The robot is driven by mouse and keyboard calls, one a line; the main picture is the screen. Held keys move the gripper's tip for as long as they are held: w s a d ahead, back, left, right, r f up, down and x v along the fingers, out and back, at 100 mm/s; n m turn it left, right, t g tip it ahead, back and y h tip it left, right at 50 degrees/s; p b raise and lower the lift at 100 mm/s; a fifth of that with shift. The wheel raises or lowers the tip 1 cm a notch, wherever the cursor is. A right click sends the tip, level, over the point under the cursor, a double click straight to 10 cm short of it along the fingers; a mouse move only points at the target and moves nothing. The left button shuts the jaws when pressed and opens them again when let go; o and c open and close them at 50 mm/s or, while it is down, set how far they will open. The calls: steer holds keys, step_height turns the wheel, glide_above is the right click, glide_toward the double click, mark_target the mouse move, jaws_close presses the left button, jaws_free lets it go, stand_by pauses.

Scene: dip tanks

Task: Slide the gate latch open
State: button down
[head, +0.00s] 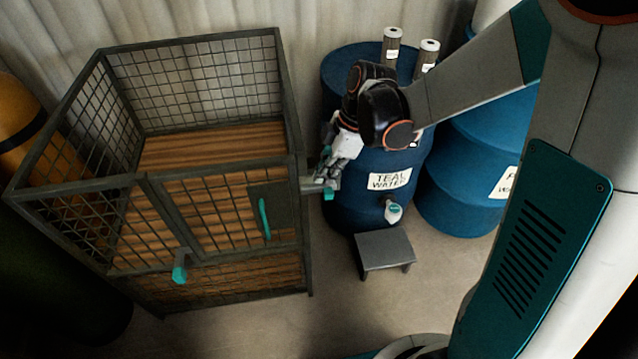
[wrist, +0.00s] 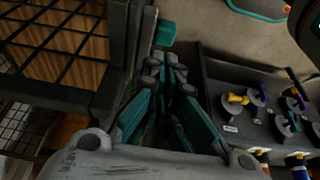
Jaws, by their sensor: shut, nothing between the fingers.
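The cage (head: 160,180) has wire mesh walls and a front gate (head: 215,215) with a teal vertical handle (head: 263,218). A grey bar with a teal end (head: 328,193), seemingly the latch, sticks out at the cage's right front post. A similar teal-ended bar (head: 180,268) juts out at the lower left of the gate. My gripper (head: 325,177) is beside the right bar, its fingers shut with nothing between them. In the wrist view, the teal end (wrist: 165,32) lies just beyond my fingertips (wrist: 165,72); whether they touch it I cannot tell.
Blue drums, one labelled "TEAL WATER" (head: 390,181), stand right of the cage behind my arm. A small grey stool (head: 384,251) is in front of them. A dark tray (wrist: 245,135) with coloured valves shows in the wrist view. The floor in front is clear.

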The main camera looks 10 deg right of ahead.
mark_target(332, 191)
steer(key=v, duration=0.6)
steer(key=shift+a+r, duration=0.2)
steer(key=shift+r, duration=0.1)
steer(key=shift+r, duration=0.1)
steer(key=s+d+r+m+t+h, duration=0.2)
steer(key=s+r+m+t, duration=0.1)
steer(key=s+m, duration=0.4)
steer(key=s+d+r+m+t+h, duration=0.1)
steer(key=s+d+r+m+t, duration=0.2)
steer(key=s+m, duration=0.4)
steer(key=shift+s+r+m+t+h, duration=0.2)
steer(key=shift+r+m+t+h, duration=0.4)
steer(key=shift+m, duration=1.2)
steer(key=shift+d+r, duration=0.1)
